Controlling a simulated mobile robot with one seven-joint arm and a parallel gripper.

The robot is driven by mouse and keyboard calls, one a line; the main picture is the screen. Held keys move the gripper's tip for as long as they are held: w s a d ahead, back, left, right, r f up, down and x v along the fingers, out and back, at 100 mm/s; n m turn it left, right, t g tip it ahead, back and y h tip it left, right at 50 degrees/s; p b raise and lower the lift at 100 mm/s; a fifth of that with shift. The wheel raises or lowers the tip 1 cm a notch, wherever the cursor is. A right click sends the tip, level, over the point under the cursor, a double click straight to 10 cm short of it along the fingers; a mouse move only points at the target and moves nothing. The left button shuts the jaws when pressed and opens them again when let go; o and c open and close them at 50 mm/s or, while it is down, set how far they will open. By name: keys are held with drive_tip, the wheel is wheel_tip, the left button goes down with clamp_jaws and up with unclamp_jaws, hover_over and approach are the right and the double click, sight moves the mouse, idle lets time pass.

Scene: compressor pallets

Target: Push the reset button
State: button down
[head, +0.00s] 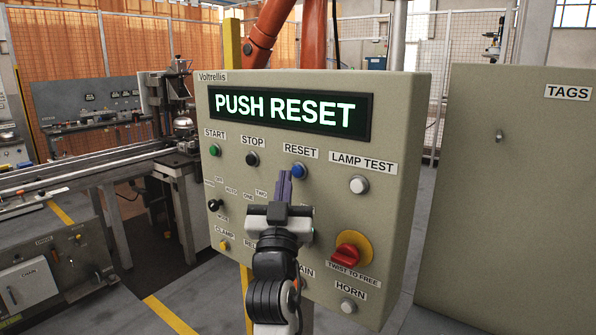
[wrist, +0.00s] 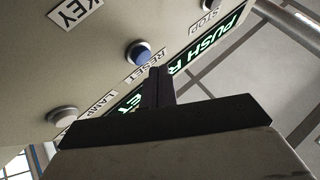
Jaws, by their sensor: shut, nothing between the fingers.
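The reset button (head: 299,171) is blue with a pale collar, under the RESET label on the beige control panel (head: 400,150). In the wrist view the blue button (wrist: 138,53) lies up and left of the fingertips (wrist: 158,70), with a visible gap in the picture. Whether the fingers touch the panel cannot be told.
The black stop button (head: 252,158) is to the left and the white lamp test button (head: 359,185) to the right. A red twist knob (head: 347,255) on a yellow disc sits lower right. A TAGS cabinet (head: 510,200) stands right of the panel.

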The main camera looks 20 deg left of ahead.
drive_tip(key=shift+w+d, duration=0.15)
drive_tip(key=shift+w, duration=0.25)
drive_tip(key=shift+w+d, duration=0.15)
drive_tip(key=shift+w, duration=0.3)
idle(0.6)
drive_tip(key=shift+s+a, duration=0.3)
drive_tip(key=shift+s, duration=0.65)
drive_tip(key=s, duration=0.2)
drive_tip(key=s+a+b, duration=0.1)
drive_tip(key=s+a, duration=0.1)
drive_tip(key=s, duration=0.1)
drive_tip(key=shift+s, duration=0.3)
drive_tip(key=shift+a, duration=0.1)
idle(0.4)
